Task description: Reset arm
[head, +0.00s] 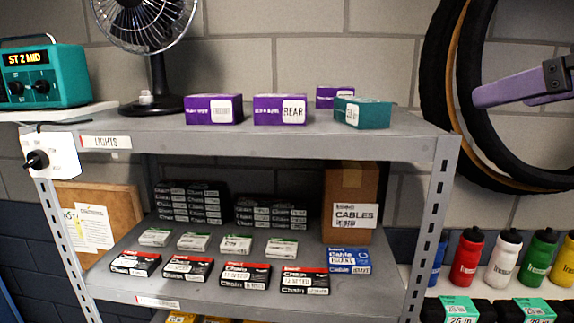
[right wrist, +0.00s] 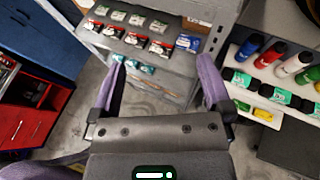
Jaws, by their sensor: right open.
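My right gripper (right wrist: 161,88) is open and empty in the right wrist view, its two purple fingers spread apart over the floor in front of the shelf. In the head view a purple part of my right arm or gripper (head: 522,88) comes in from the right edge, high up in front of the hanging tyres. It touches nothing that I can make out. My left gripper is in neither view.
A grey metal shelf (head: 290,146) holds purple boxes (head: 213,109), a teal box (head: 362,112) and a black fan (head: 152,60) on top. Chain boxes (head: 245,275) and a cables carton (head: 350,200) sit below. Bottles (head: 467,258) stand right. A red cabinet (right wrist: 22,125) is at left.

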